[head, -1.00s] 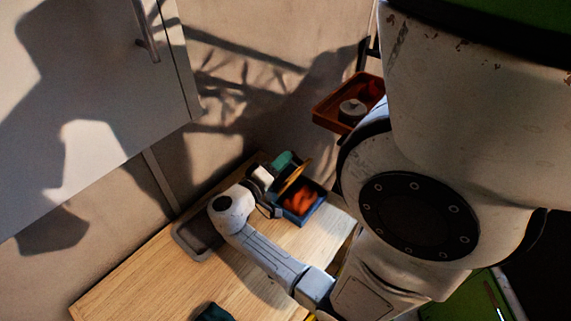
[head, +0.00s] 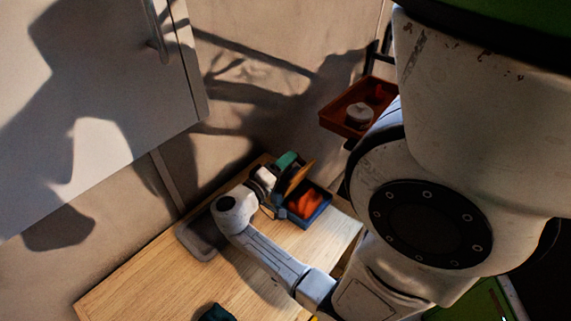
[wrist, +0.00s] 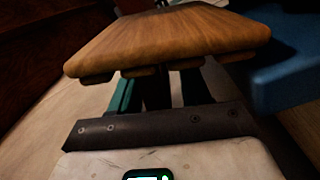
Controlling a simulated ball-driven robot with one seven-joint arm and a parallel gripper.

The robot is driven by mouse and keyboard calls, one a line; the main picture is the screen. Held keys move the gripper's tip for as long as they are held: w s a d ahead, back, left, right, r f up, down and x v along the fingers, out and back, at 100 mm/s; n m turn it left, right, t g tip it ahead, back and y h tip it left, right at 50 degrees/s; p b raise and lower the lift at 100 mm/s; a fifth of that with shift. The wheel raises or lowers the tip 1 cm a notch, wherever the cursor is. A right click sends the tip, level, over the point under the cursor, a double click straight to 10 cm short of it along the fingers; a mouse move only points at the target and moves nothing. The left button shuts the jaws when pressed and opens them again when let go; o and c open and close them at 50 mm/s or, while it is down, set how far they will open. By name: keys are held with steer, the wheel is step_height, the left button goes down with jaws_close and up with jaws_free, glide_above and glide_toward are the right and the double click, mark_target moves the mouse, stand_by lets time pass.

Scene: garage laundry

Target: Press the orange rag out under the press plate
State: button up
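The orange rag (head: 304,203) lies bunched inside a blue open bin (head: 321,212) on the wooden bench. The wooden press plate (head: 299,178) is tilted steeply beside the bin, on its left, close to my gripper (head: 277,187). In the wrist view the plate (wrist: 170,38) spans the space ahead of my gripper, with several small blocks under its near edge. The two dark fingers reach to the plate and seem closed on it; their tips are hidden behind it. The blue bin (wrist: 288,78) shows at the right of the wrist view. The rag is not visible there.
A green object (head: 287,159) is behind my gripper at the wall. A grey tray (head: 190,243) lies left on the bench (head: 150,285). A dark teal item (head: 215,312) is at the front. A red-brown tray (head: 340,117) holds a white round thing. A cabinet (head: 100,90) overhangs left.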

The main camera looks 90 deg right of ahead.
steer(key=b+v, duration=0.2)
steer(key=v, duration=0.9)
steer(key=shift+b, duration=0.4)
steer(key=shift+c, duration=0.3)
